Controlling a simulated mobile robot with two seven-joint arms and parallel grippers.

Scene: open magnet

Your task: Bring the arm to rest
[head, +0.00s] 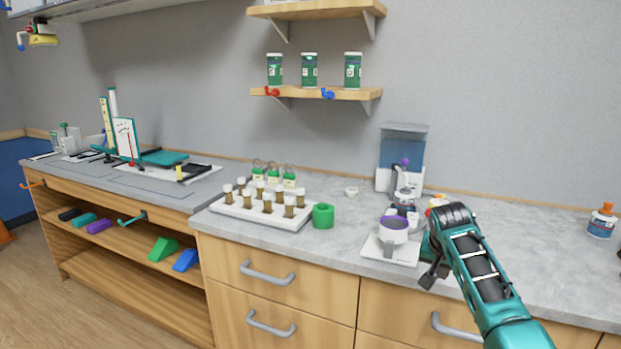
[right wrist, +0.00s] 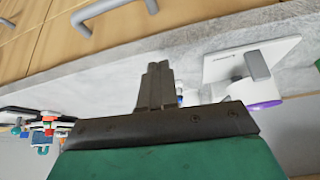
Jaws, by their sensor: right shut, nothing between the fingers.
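My right arm, teal and black, comes in from the lower right in the head view. Its right gripper (head: 434,275) hangs at the front edge of the grey counter (head: 335,255), just right of a white scale with a purple-rimmed cup. In the right wrist view the fingers of the right gripper (right wrist: 156,85) are together with nothing between them. They show over the counter edge, apart from the scale. My left gripper is not in view.
The white scale (head: 375,250) bears the purple-rimmed cup (head: 393,230). A white rack (head: 250,212) of brown vials and a green ring (head: 323,215) stand to the left. Drawer handles (head: 268,272) stick out below. The counter's right part is mostly clear, with an orange-capped bottle (head: 602,222).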

